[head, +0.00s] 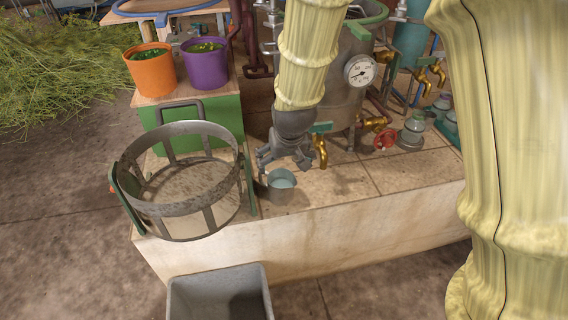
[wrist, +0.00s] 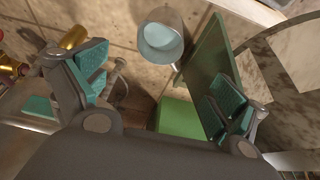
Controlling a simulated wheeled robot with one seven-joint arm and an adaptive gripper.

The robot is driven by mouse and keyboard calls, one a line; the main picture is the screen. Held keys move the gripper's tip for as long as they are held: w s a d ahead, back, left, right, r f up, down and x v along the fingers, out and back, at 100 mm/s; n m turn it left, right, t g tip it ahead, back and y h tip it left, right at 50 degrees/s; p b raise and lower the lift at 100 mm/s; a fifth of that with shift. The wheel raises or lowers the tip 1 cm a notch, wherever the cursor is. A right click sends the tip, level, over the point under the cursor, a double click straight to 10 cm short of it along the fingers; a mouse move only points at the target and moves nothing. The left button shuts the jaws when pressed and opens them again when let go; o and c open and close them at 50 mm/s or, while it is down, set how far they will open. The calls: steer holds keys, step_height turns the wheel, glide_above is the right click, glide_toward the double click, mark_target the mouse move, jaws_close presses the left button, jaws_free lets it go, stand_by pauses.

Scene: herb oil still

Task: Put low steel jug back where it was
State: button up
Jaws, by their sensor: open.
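The low steel jug (head: 281,191) stands upright on the tiled ledge (head: 330,185), with pale bluish liquid inside. My gripper (head: 284,166) is above and just behind it in the head view, open and empty. In the wrist view the jug (wrist: 161,45) lies beyond the spread fingertips of my gripper (wrist: 160,88), apart from both. Its handle points down and to the right there, beside a green plate (wrist: 207,62).
A round steel basket frame (head: 183,219) with green sides stands close left of the jug. The still (head: 340,95), with brass taps (head: 320,150) and a gauge, stands behind. Orange (head: 152,72) and purple (head: 206,68) buckets are back left. A grey bin (head: 218,290) is in front.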

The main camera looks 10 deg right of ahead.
steer(key=shift+s+r, duration=0.15)
steer(key=shift+r, duration=0.1)
steer(key=shift+f, duration=0.1)
steer(key=s+d+f+g, duration=0.15)
steer(key=s+f, duration=0.25)
steer(key=f, duration=0.4)
steer(key=s+d+f, duration=0.2)
steer(key=s+f, duration=0.3)
steer(key=f, duration=0.2)
steer(key=s+d+f+g, duration=0.1)
steer(key=s+f, duration=0.3)
steer(key=f, duration=0.4)
steer(key=s+d+f+g, duration=0.1)
steer(key=s+d+f, duration=0.1)
steer(key=s+f, duration=0.4)
steer(key=s+d+f+g, duration=0.1)
steer(key=s+f, duration=0.6)
steer(key=s, duration=0.8)
steer(key=shift+d, duration=0.65)
steer(key=shift+r, duration=0.15)
step_height(320, 180, up, 15)
steer(key=p, duration=1.4)
steer(key=shift+f+p, duration=0.2)
steer(key=shift+p, duration=0.2)
